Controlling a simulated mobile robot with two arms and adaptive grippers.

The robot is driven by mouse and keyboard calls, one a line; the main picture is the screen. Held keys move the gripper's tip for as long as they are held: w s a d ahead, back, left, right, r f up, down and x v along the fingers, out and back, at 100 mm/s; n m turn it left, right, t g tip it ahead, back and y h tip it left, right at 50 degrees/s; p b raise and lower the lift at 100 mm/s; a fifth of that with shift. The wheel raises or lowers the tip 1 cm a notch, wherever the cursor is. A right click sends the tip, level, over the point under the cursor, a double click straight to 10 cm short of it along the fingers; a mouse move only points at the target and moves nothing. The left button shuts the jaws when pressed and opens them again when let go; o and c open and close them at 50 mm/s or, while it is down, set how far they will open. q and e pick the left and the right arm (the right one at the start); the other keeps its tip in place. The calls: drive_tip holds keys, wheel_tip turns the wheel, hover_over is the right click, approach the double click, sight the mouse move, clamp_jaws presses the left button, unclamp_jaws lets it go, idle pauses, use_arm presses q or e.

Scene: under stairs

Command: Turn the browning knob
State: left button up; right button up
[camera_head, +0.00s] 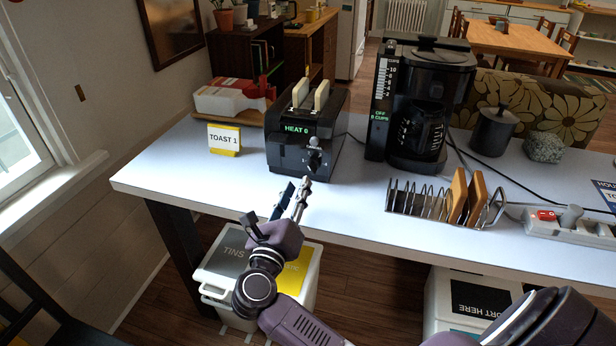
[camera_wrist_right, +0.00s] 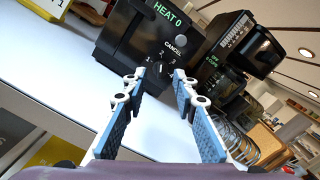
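The black toaster (camera_head: 290,150) stands on the white table with its green display reading "HEAT 0". Two bread slices stick up from its slots. The browning knob (camera_head: 314,160) is on the toaster's front face; it also shows in the right wrist view (camera_wrist_right: 158,68), below the CANCEL button (camera_wrist_right: 181,40), with numbers around it. My right gripper (camera_head: 298,186) is in front of the toaster, its fingers pointing toward the knob. In the right wrist view the fingers (camera_wrist_right: 160,86) are apart with nothing between them, and the knob appears beyond the tips. My left gripper is not in view.
A "TOAST 1" sign (camera_head: 224,139) stands left of the toaster. A black coffee maker (camera_head: 425,100) stands to the right. A wire toast rack (camera_head: 415,197) holding toast and a power strip (camera_head: 580,228) lie along the table's right front. The table is clear left of the gripper.

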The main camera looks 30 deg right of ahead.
sight(310, 169)
drive_tip(key=shift+s+d+f+m, duration=0.1)
drive_tip(key=shift+s+d+m, duration=0.1)
drive_tip(key=shift+m, duration=0.2)
drive_tip(key=shift+w+d+g, duration=0.2)
drive_tip(key=shift+d+g, duration=0.05)
drive_tip(key=shift+g, duration=0.15)
drive_tip(key=p+x, duration=0.1)
drive_tip(key=x, duration=0.5)
drive_tip(key=shift+w+f+p, duration=0.1)
drive_tip(key=shift+p, duration=0.25)
drive_tip(key=shift+w+d, duration=0.3)
drive_tip(key=shift+d, duration=0.1)
drive_tip(key=shift+c, duration=0.3)
clamp_jaws()
